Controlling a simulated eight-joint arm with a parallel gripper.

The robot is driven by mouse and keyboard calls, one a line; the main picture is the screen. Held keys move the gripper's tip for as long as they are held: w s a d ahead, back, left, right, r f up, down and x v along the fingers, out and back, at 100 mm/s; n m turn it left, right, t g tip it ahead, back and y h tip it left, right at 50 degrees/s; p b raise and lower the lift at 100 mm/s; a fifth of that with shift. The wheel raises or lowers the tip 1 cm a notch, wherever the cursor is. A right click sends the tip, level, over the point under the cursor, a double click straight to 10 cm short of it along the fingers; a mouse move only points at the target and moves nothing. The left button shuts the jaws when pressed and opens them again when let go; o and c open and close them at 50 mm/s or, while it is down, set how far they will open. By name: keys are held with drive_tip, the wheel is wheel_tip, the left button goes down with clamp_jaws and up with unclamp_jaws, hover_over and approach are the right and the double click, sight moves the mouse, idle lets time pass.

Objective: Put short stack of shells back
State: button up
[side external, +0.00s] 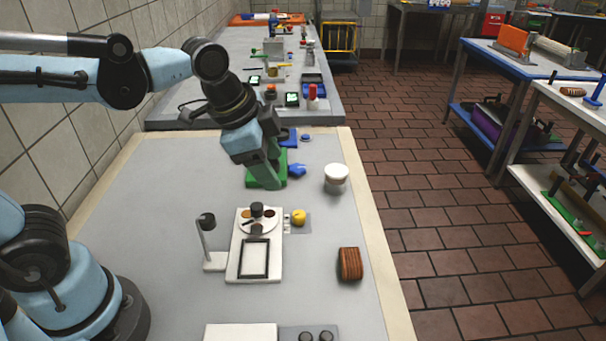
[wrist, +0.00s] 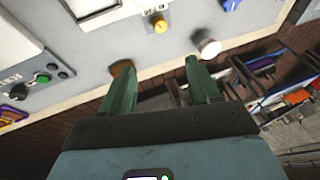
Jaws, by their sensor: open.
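My gripper (side external: 266,182) is open and empty, pointing down over the green block or mat near the back of the table. Its two fingers also show apart in the wrist view (wrist: 158,75). A ridged brown block (side external: 350,264), perhaps the stack of shells, lies by the right edge of the table, well away from my gripper. It shows small beyond the left fingertip in the wrist view (wrist: 122,67). Small brown rounds (side external: 243,213) sit on a white plate around a black cylinder (side external: 256,209). I cannot tell which item is the short stack.
A white cup (side external: 336,173) stands right of my gripper, near a blue piece (side external: 297,169). A white board (side external: 234,262) carries a dark square frame (side external: 255,259); a yellow knob (side external: 298,217) is beside it. A lamp-like stand (side external: 208,222) rises at its left. The left tabletop is clear.

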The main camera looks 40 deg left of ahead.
drive_tip(key=s+a+f+n+t, duration=0.2)
drive_tip(key=s+a+n, duration=0.2)
drive_tip(key=n, duration=0.5)
drive_tip(key=shift+a+f+n+t+y, duration=0.15)
drive_tip(key=shift+a+n+t+y, duration=0.2)
drive_tip(key=shift+a, duration=0.65)
